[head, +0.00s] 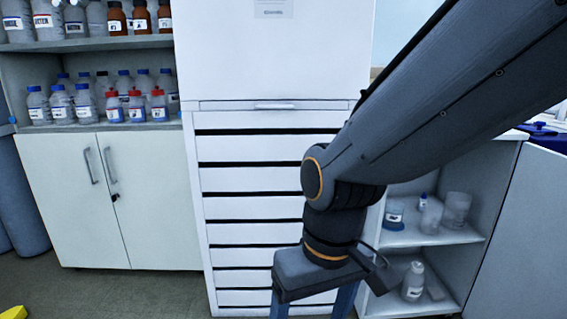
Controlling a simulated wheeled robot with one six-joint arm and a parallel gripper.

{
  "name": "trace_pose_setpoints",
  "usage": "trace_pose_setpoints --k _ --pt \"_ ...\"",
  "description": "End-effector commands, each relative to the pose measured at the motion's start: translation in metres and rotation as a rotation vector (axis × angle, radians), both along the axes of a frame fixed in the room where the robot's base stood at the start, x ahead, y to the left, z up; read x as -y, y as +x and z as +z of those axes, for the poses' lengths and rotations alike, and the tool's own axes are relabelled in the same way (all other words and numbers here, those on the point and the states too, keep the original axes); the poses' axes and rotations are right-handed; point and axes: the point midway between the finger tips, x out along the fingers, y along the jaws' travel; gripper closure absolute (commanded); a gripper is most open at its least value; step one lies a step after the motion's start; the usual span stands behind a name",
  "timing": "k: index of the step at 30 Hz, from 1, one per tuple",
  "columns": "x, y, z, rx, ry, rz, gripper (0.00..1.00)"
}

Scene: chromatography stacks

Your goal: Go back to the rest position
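My gripper (313,303) hangs downward at the bottom middle of the head view, in front of a white drawer cabinet. Its two blue fingers stand well apart, with the cabinet's drawer fronts showing between them. Nothing shows between the visible parts of the fingers. The fingertips are cut off by the bottom edge of the picture. My dark grey arm comes in from the upper right and bends down to the gripper.
The white drawer cabinet (250,179) stands behind my gripper. At left, bottles (60,103) line shelves above a closed white cupboard (62,185). At right, open shelves (440,238) hold glassware and a white bottle (413,281).

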Motion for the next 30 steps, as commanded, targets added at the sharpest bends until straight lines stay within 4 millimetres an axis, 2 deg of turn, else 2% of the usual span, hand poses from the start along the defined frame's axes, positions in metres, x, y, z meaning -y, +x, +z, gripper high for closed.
trace_pose_setpoints --k 1,3,17,27,30 --pt "0.007 -0.001 0.019 -0.003 -0.006 -0.024 0.25" --pt "0.016 0.0 0.032 -0.004 -0.013 -0.051 0.25" --pt "0.079 -0.001 0.115 -0.016 -0.055 -0.221 0.25" --pt "0.129 -0.013 0.175 -0.032 -0.08 -0.343 0.25" --pt "0.14 -0.016 0.188 -0.036 -0.085 -0.371 0.25"
